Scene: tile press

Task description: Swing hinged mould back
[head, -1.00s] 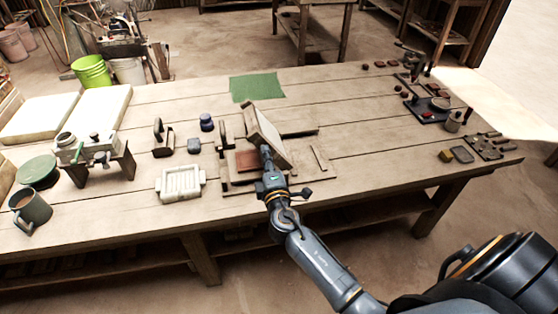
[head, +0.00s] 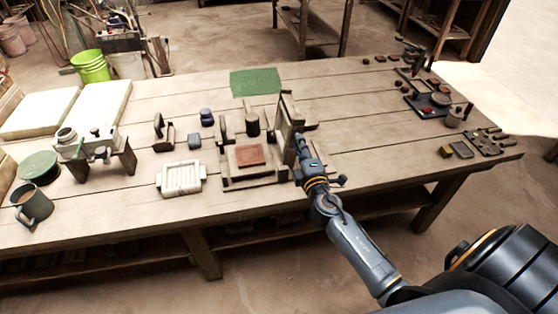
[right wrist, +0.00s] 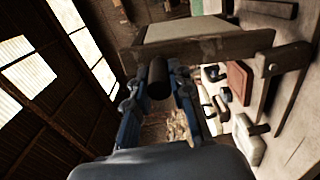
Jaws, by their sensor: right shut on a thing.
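The hinged mould (head: 286,124), a wooden framed plate, stands nearly upright on the right side of its wooden base (head: 232,182). A red-brown tile (head: 250,155) lies uncovered on the base, left of the mould. My right gripper (head: 301,146) is at the mould's right face. In the right wrist view its blue fingers (right wrist: 158,92) are shut on the mould's dark round handle (right wrist: 158,76), with the mould's wooden edge (right wrist: 200,48) just beyond. The tile also shows in the right wrist view (right wrist: 238,80). My left gripper is not in view.
A dark cylinder (head: 253,125) stands behind the tile. A green cloth (head: 256,82) lies behind. The table right of the mould is mostly clear up to the dark tools (head: 428,103).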

